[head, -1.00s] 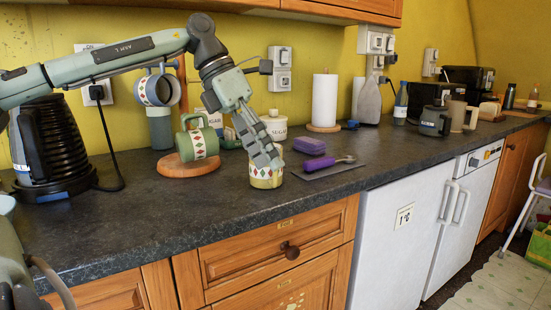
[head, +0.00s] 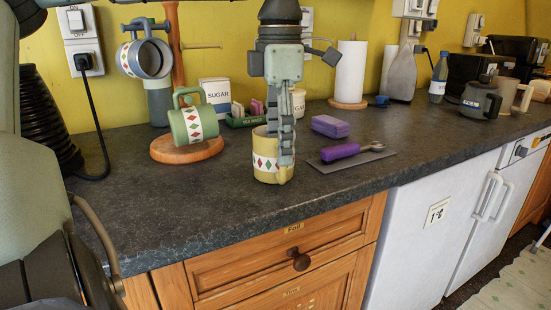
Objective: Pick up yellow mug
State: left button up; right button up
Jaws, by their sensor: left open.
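My left gripper (head: 282,150) points straight down from above at the mug's right side. It is seen nearly edge-on, with its fingers open and overlapping the mug's right wall and rim. I cannot tell whether a finger is inside the mug or touching it. The fingers hide part of the mug's right side. My right gripper is not in view.
A green mug (head: 192,125) is on the mug tree's round wooden base (head: 215,149), left of the yellow mug. A purple-handled tool (head: 341,152) lies on a grey sheet right of it, with a purple box (head: 330,127) behind. The worktop left of the mug is clear.

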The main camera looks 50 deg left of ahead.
aim_at(276, 158)
pick_arm(q)
jog(key=f, duration=0.4)
jog(key=shift+d, duration=0.2)
jog(key=shift+c, duration=0.6)
grip_shut()
